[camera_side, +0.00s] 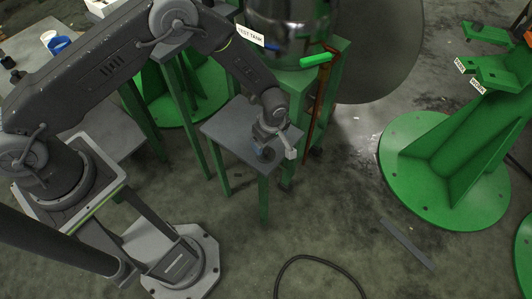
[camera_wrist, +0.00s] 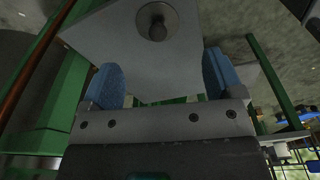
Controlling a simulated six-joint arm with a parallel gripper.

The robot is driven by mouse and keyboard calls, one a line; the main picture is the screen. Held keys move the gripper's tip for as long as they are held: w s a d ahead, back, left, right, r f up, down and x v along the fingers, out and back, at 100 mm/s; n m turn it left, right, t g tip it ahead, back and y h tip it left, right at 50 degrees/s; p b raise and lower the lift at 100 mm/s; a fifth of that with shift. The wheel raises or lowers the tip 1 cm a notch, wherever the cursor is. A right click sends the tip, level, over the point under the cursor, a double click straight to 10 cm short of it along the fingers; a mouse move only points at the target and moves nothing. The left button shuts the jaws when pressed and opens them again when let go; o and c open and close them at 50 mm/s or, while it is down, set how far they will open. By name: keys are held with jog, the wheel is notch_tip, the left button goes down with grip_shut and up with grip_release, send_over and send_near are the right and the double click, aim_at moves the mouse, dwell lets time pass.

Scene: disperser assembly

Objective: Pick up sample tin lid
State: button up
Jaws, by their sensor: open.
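The sample tin lid appears to be the round grey disc with a dark knob (camera_wrist: 157,22) at the top middle of the wrist view. It lies on the grey top of a small green-legged table (camera_side: 226,130). My gripper (camera_wrist: 163,72) is open, its two blue-padded fingers spread wide with nothing between them. The lid is beyond the fingertips, roughly centred between them. In the side view my gripper (camera_side: 272,152) is low over the right part of the small table. The lid cannot be made out there.
A shiny tank (camera_side: 290,30) labelled "TEST TANK" stands on a green stand behind the table, with a bright green handle (camera_side: 315,60) and a brown pipe close to my gripper. A large green base (camera_side: 440,180) stands at right. The left part of the small tabletop is clear.

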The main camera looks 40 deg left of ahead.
aim_at(267, 151)
jog(key=f, duration=0.4)
jog(key=shift+a, duration=0.25)
jog(key=f, duration=0.3)
jog(key=a+f, duration=0.1)
jog(key=shift+w+f, duration=0.4)
